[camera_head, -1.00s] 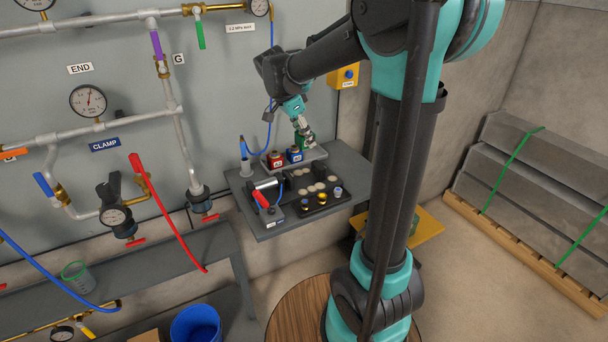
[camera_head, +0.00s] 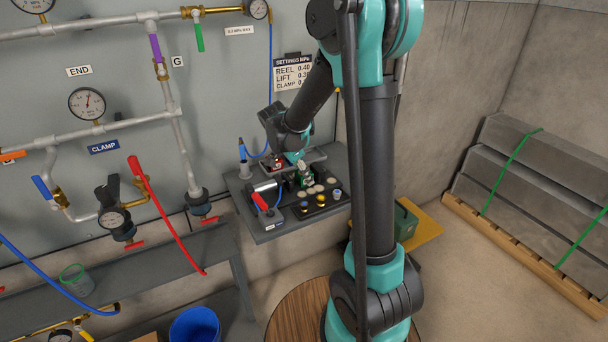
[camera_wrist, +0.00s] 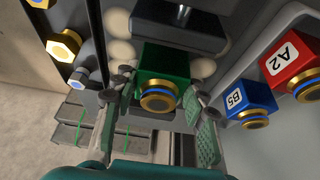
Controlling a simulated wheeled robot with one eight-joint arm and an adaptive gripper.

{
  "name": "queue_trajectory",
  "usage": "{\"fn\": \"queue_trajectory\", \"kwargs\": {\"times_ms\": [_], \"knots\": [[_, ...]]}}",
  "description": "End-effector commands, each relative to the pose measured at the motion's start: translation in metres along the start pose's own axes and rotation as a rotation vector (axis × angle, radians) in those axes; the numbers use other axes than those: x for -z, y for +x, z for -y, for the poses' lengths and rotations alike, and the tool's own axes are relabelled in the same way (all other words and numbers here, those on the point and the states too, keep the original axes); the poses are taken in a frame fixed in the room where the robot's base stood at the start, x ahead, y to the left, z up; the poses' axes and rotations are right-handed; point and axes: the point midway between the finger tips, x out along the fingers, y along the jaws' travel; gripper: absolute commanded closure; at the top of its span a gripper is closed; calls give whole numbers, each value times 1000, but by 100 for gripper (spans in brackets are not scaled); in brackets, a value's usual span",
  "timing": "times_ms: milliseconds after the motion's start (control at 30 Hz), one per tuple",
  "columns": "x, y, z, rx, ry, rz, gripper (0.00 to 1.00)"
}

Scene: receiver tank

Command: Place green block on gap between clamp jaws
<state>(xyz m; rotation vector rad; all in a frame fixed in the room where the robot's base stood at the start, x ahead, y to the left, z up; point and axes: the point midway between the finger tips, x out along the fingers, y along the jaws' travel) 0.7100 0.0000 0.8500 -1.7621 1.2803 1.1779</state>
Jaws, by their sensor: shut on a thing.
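The green block (camera_wrist: 165,62), with a brass and blue ringed end, is between the two fingers of my gripper (camera_wrist: 158,112) in the wrist view. The gripper is shut on it. In the head view my gripper (camera_head: 304,176) and the green block are small, over the bench beside the dark tray. A black block-like part (camera_wrist: 180,22) lies just beyond the green block in the wrist view; it may be a clamp jaw. The gap between the jaws is not clearly visible, and I cannot tell whether the block touches anything.
The dark tray (camera_head: 325,210) holds yellow and blue-topped pieces. A red-handled device (camera_head: 262,203) stands at the bench's left.

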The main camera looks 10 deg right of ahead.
Motion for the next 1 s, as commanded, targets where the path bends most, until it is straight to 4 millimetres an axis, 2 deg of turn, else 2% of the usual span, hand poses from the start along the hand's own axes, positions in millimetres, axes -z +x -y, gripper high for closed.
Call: {"fn": "queue_trajectory", "kwargs": {"times_ms": [267,300,467,800,1000], "knots": [[-1,2,0,0,0,0,97],[-1,2,0,0,0,0,55],[-1,2,0,0,0,0,37],[0,-1,0,0,0,0,37],[0,-27,0,1,-1,0,37]]}}
